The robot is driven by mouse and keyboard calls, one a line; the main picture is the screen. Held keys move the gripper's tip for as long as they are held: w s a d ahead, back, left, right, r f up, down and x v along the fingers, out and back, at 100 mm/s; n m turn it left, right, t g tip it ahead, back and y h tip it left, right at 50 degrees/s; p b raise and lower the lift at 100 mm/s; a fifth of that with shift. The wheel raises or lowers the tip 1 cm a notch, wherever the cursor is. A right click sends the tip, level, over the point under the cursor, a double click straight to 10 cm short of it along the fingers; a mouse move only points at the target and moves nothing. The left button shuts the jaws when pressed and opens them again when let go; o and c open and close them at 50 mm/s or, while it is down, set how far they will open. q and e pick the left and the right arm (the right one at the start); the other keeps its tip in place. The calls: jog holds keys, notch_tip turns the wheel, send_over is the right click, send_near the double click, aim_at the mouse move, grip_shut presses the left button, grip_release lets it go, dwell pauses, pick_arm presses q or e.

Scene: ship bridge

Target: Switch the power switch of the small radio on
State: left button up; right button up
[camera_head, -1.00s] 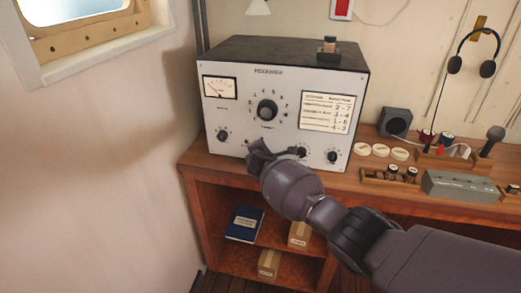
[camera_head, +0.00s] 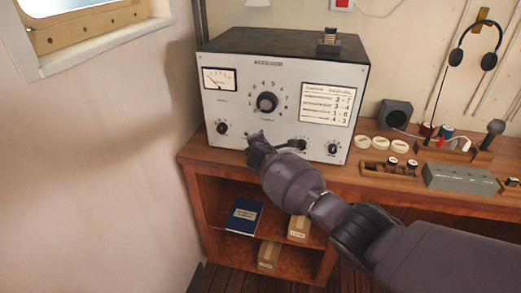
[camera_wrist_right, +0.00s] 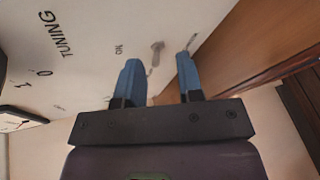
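The radio (camera_head: 235,105) is a box with a pale front panel and dark top on the wooden desk. Its panel carries a meter, a large dial and smaller knobs. My right gripper (camera_head: 252,138) is at the lower middle of this panel and hides part of it. In the right wrist view, my right gripper (camera_wrist_right: 158,75) has its two blue fingers apart, with nothing held between them. A small toggle switch (camera_wrist_right: 157,50) shows on the panel just beyond and between the fingertips, near an "ON" label (camera_wrist_right: 118,49). My left gripper is not in view.
Right of the radio, the desk (camera_head: 345,178) holds a small speaker (camera_head: 395,117), white discs (camera_head: 380,145) and a grey box (camera_head: 458,182). Headphones (camera_head: 488,61) hang on the wall. A shelf below holds a blue book (camera_head: 243,218) and cartons (camera_head: 268,255).

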jog(key=v, duration=1)
dwell(0.3)
jog(key=shift+r, duration=0.1)
dwell(0.3)
jog(key=s+a+r+m+t+y, duration=0.1)
jog(key=a+r+m+y, duration=0.25)
jog(key=r+m, duration=0.25)
pick_arm(q)
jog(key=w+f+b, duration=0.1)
jog(key=b, duration=0.1)
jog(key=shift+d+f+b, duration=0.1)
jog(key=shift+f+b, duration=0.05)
jog(key=shift+b, duration=0.25)
pick_arm(e)
jog(key=s+d+f+m+g+h, duration=0.1)
jog(key=s+d+f+m, duration=0.4)
jog(key=s, duration=0.8)
jog(key=s+d+f+m+g, duration=0.1)
jog(key=s+d+f+m, duration=0.4)
jog(key=s+d+f, duration=0.7)
jog(key=s+d+f+m+g+h, duration=0.1)
jog(key=s+d+f+m, duration=0.3)
jog(key=s+d+f, duration=0.4)
jog(key=s+f, duration=0.2)
jog(key=s, duration=0.3)
jog(key=shift+s+d+f+m+h, duration=0.3)
jog(key=shift+d+f+m+h, duration=0.05)
jog(key=shift+m, duration=0.05)
